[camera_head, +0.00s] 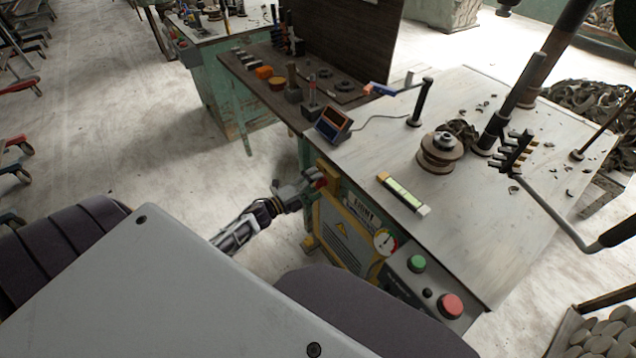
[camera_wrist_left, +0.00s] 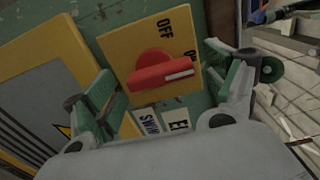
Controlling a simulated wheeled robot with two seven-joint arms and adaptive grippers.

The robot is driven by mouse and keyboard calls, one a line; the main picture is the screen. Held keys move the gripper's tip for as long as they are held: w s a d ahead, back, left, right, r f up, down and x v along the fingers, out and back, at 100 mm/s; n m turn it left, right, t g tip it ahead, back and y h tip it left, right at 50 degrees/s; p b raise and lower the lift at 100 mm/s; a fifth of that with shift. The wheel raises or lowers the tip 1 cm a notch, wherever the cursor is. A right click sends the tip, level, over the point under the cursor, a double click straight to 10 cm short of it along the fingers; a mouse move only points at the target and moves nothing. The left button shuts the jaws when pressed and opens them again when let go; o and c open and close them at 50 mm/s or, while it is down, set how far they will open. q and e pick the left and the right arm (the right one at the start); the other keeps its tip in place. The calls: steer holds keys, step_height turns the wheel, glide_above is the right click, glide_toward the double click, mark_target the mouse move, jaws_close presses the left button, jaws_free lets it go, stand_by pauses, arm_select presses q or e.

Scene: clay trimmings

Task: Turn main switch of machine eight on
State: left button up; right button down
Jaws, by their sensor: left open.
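The main switch is a red rotary knob (camera_wrist_left: 150,74) on a yellow plate (camera_wrist_left: 122,48). OFF is printed above the knob; a second label beside it is partly hidden. The knob's white mark points to the right in the left wrist view. My left gripper (camera_wrist_left: 168,92) is open, with one green-padded finger on each side of the knob; I cannot tell whether either touches it. In the head view my left gripper (camera_head: 306,192) is at the machine's front, by the small red knob (camera_head: 320,183). My right gripper is not in view.
Below the machine's worktop (camera_head: 490,250) are a gauge (camera_head: 385,242), a green button (camera_head: 416,263) and a red button (camera_head: 451,306). A small display box (camera_head: 333,125) and a green-yellow level (camera_head: 403,194) lie on top.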

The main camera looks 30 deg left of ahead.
arm_select(q)
steer(key=v, duration=1)
steer(key=shift+s, duration=0.3)
stand_by(0.6)
steer(key=s+f+n+g+y+p, duration=0.3)
steer(key=s+f+n+p, duration=0.25)
steer(key=f, duration=0.35)
steer(key=s+f+n+g+y+p, duration=0.3)
steer(key=s+f+n+y+p, duration=0.15)
steer(key=f+n+p, duration=0.4)
steer(key=s+d+f+n+g+p, duration=0.2)
steer(key=s+d+g+p, duration=0.1)
steer(key=s, duration=0.6)
steer(key=s+d+f+n+g+p, duration=0.2)
steer(key=s+d+f+g+p, duration=0.1)
steer(key=s, duration=0.6)
steer(key=s+d+f+n+g+p, duration=0.2)
steer(key=s+d+f+g+p, duration=0.1)
steer(key=s, duration=0.6)
steer(key=shift+s+d+g+p, duration=0.3)
steer(key=shift+d+p, duration=0.35)
steer(key=shift+d, duration=0.4)
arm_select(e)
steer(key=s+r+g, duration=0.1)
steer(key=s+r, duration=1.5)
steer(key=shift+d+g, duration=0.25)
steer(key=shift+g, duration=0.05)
